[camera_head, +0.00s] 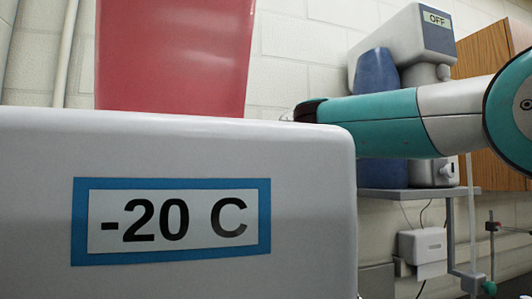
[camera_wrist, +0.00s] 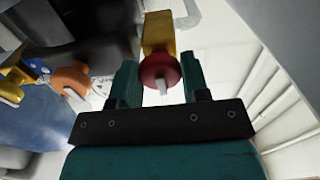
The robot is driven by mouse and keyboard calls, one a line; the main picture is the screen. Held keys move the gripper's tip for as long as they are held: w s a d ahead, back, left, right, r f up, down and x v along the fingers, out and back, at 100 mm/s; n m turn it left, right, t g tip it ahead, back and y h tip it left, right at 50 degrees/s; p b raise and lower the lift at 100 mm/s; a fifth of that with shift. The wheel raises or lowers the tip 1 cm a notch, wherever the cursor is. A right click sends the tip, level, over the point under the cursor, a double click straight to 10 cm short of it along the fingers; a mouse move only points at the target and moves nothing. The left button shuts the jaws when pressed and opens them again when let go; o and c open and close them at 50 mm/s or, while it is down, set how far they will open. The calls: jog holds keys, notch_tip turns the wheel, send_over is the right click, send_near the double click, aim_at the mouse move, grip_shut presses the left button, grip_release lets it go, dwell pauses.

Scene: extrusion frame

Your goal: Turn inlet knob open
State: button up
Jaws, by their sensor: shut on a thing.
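A round red knob (camera_wrist: 158,72) with a pale grey stub at its middle shows in the wrist view, which I take as the inlet knob. It sits on a brass-yellow fitting (camera_wrist: 158,32). My gripper (camera_wrist: 160,76) has its two teal fingers on either side of the knob and is shut on it. How far the knob is turned cannot be told. In the head view my arm reaches left behind the white freezer, which hides the knob and my fingertips.
The white freezer (camera_head: 310,210) labelled "-20 C" fills the head view's lower left. A red container (camera_head: 175,55) stands behind it. A grey-and-blue device (camera_head: 405,45) reading "OFF" is at upper right. Orange and blue parts (camera_wrist: 70,75) lie left of my gripper in the wrist view.

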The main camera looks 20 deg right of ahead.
jog(key=n+b, duration=0.3)
jog(key=n, duration=1.4)
jog(key=shift+n, duration=0.4)
dwell(0.4)
jog(key=o, duration=0.9)
